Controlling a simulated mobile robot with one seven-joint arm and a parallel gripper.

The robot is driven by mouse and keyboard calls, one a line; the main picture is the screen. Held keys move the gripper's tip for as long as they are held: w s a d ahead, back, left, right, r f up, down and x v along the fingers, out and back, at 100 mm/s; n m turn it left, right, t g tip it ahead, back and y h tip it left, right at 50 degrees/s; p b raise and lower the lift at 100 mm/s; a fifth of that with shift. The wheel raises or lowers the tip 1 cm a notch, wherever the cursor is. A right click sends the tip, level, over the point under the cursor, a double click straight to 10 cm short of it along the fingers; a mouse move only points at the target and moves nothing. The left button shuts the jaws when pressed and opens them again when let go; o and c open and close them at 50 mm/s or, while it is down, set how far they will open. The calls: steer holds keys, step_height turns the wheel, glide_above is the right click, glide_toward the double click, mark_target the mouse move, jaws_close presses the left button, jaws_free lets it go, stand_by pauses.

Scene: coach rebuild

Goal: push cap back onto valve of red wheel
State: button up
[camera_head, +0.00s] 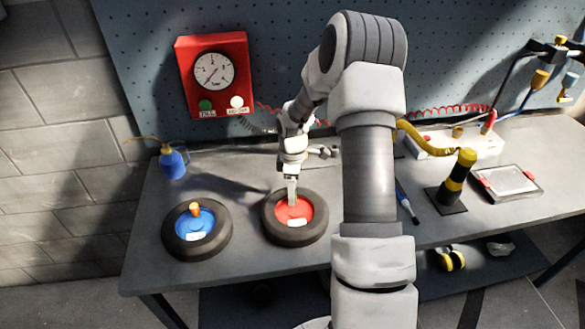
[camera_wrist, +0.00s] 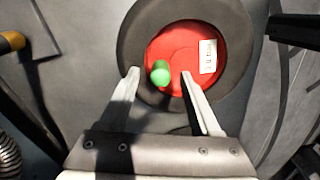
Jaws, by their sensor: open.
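The red wheel (camera_head: 290,209) is a black tyre with a red hub and a white label, lying flat on the bench. In the wrist view its red hub (camera_wrist: 190,48) fills the upper middle. A small green cap (camera_wrist: 160,72) shows at the hub's edge; whether it is seated on the valve I cannot tell. My gripper (camera_head: 292,202) points down over the red wheel. In the wrist view my gripper (camera_wrist: 159,75) is open, its fingertips either side of the green cap with visible gaps. In the head view the gripper hides the cap.
A blue wheel (camera_head: 205,226) with an orange cap (camera_head: 195,209) lies to the left. A blue oil can (camera_head: 172,163) stands behind it. A black-and-yellow post (camera_head: 457,180), a screwdriver (camera_head: 407,204) and a framed tray (camera_head: 506,184) are to the right. Bare bench (camera_head: 245,268) lies in front.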

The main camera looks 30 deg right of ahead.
step_height(320, 180, up, 16)
steer(key=s+a+r+m+t+h, duration=0.25)
steer(key=s+a+r, duration=0.35)
steer(key=r, duration=0.4)
steer(key=s+a+r+m+t+y, duration=0.1)
steer(key=s+a+m, duration=0.3)
steer(key=s, duration=0.5)
steer(key=s+a+r+m+t+y, duration=0.1)
steer(key=s+a+m, duration=0.3)
steer(key=s, duration=0.6)
steer(key=shift+r+m+t, duration=0.35)
steer(key=shift+m+t, duration=0.2)
steer(key=shift+m, duration=0.1)
steer(key=shift+y, duration=0.25)
